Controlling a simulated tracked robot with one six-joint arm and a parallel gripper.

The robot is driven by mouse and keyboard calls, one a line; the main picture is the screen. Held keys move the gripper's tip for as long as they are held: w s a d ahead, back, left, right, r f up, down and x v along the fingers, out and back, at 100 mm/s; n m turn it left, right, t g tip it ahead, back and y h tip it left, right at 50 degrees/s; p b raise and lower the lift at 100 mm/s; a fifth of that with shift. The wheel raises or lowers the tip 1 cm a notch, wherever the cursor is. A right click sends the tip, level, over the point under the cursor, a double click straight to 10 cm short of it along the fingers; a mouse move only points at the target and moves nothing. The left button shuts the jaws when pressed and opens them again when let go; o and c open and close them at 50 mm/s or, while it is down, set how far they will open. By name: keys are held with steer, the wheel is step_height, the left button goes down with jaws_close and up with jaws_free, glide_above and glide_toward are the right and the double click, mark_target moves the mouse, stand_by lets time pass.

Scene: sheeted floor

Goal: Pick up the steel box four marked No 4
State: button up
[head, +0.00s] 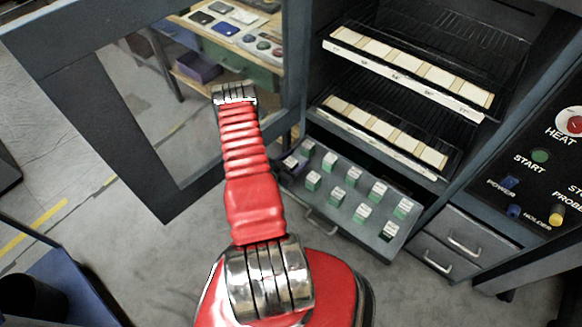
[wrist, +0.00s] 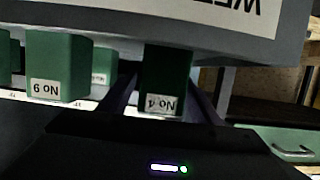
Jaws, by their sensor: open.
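The green box marked No 4 (wrist: 165,72) shows upside down in the wrist view, with a white label. My gripper (wrist: 163,92) is open, with one dark finger at each side of this box. I cannot tell whether either finger touches it. A grey panel hides the box's other end. In the head view the fingers are not clear, and I cannot tell which box is No 4 among several green boxes with white tops on the pulled-out drawer (head: 322,222).
A box marked No 9 (wrist: 57,62) stands left of No 4 in the wrist view. The grey panel (wrist: 110,18) carries a partly readable label. In the head view, racks (head: 400,82) sit above the drawer, a glazed door (head: 140,110) stands left, and a control panel (head: 540,160) is right.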

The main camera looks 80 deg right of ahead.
steer(key=c, duration=1.4)
steer(key=shift+o, duration=0.2)
steer(key=shift+r, duration=0.15)
step_height(320, 180, up, 10)
stand_by(0.7)
